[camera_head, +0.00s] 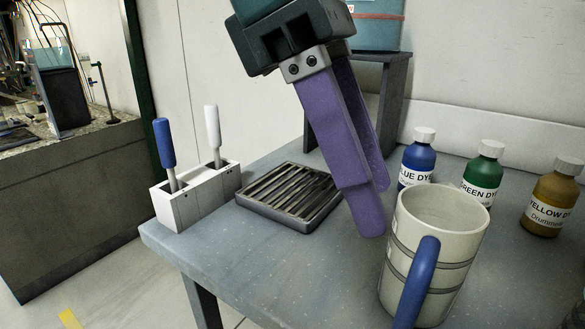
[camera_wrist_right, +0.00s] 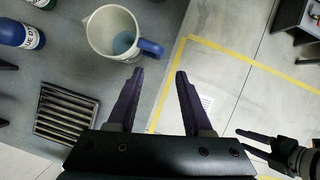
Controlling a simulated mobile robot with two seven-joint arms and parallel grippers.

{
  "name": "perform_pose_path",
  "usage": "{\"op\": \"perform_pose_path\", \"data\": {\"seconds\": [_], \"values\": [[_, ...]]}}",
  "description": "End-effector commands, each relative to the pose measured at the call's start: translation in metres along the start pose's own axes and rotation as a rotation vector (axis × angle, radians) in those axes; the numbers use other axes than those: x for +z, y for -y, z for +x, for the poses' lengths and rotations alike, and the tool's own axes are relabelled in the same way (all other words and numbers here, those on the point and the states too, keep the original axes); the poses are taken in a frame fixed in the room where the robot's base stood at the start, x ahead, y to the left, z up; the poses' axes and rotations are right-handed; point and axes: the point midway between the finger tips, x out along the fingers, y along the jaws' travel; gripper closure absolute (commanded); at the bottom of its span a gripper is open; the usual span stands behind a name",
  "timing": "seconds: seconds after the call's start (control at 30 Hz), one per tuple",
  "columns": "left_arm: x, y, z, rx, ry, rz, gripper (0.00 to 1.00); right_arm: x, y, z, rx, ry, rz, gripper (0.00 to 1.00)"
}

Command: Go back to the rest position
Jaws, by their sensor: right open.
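My right gripper (camera_head: 376,208) is open and empty. Its purple fingers point down above the grey table, beside the large cream mug (camera_head: 403,245) with the blue handle. In the right wrist view the same gripper (camera_wrist_right: 155,75) has a clear gap between its fingers, with floor and table edge behind. The mug (camera_wrist_right: 97,30) stands upright, apart from the fingertips, with something blue inside. My left gripper is outside the head view; its fingers (camera_wrist_right: 240,141) show apart at the right of the right wrist view, over the floor.
A slatted drain tray (camera_head: 260,208) lies on the table (camera_head: 265,265). A white holder (camera_head: 205,205) has a blue-handled and a white-handled tool. Blue (camera_head: 417,160), green (camera_head: 483,173) and yellow (camera_head: 551,200) dye bottles stand at right. A teal container (camera_head: 378,30) sits on a raised stand behind.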

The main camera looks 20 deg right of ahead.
Motion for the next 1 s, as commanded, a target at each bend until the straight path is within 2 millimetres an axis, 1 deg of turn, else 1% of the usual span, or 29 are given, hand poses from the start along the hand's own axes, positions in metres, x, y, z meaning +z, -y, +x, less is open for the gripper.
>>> {"op": "perform_pose_path", "data": {"seconds": [0.17,0.27,0.37,0.4,0.47,0.5,0.6,0.7,0.77,0.83,0.93,1.0], "values": [[-0.001,0.0,-0.003,0.0,0.0,0.0,0.5,-0.002,0.004,0.001,-0.003,-0.007,-0.016,0.5],[-0.004,0.001,-0.013,0.0,0.001,0.0,0.5,-0.011,0.018,0.008,-0.017,-0.038,-0.08,0.5],[-0.009,0.001,-0.029,-0.001,0.001,0.002,0.5,-0.027,0.048,0.016,-0.05,-0.121,-0.179,0.5],[-0.011,0.002,-0.036,-0.002,0.001,0.002,0.5,-0.035,0.062,0.018,-0.068,-0.171,-0.216,0.5],[-0.015,0.003,-0.047,-0.003,0.001,0.004,0.5,-0.045,0.085,0.019,-0.101,-0.257,-0.26,0.5],[-0.017,0.003,-0.054,-0.004,0.001,0.005,0.5,-0.051,0.099,0.018,-0.125,-0.318,-0.277,0.5],[-0.022,0.004,-0.071,-0.006,0.001,0.007,0.5,-0.062,0.128,0.011,-0.188,-0.473,-0.278,0.5],[-0.028,0.005,-0.087,-0.007,0.001,0.009,0.5,-0.067,0.146,-0.001,-0.248,-0.624,-0.216,0.5],[-0.031,0.005,-0.097,-0.007,0.001,0.009,0.5,-0.067,0.15,-0.008,-0.277,-0.703,-0.152,0.5],[-0.034,0.006,-0.109,-0.008,0.001,0.009,0.5,-0.062,0.149,-0.013,-0.302,-0.781,-0.052,0.5],[-0.04,0.006,-0.125,-0.007,0.001,0.009,0.5,-0.047,0.138,-0.013,-0.311,-0.857,0.127,0.5],[-0.043,0.007,-0.135,-0.007,0.001,0.009,0.5,-0.031,0.126,-0.007,-0.296,-0.879,0.258,0.5]]}}
